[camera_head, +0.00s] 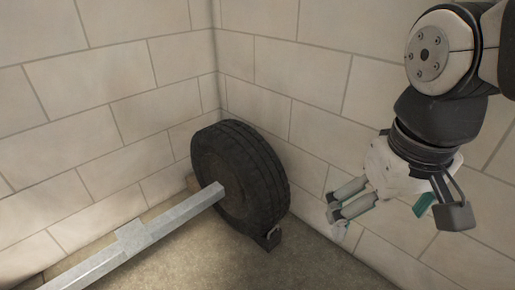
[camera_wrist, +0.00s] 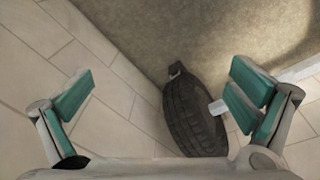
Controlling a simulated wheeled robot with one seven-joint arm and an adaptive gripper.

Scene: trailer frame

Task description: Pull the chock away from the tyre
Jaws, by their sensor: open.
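The black tyre (camera_head: 240,175) stands upright near the room's corner, on the end of a grey metal beam (camera_head: 165,224). The dark chock (camera_head: 270,239) sits on the floor against the tyre's near right side. In the wrist view the tyre (camera_wrist: 192,115) lies between the fingers, with the chock (camera_wrist: 176,69) at its upper end. My gripper (camera_head: 340,212) is in the air to the right of the tyre, near the right wall, apart from both. Its teal-padded fingers (camera_wrist: 163,98) are spread wide with nothing between them.
Pale block walls (camera_head: 100,100) meet in a corner behind the tyre, and the right wall (camera_head: 310,110) runs close beside my gripper. The floor (camera_head: 215,262) in front of the tyre is bare.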

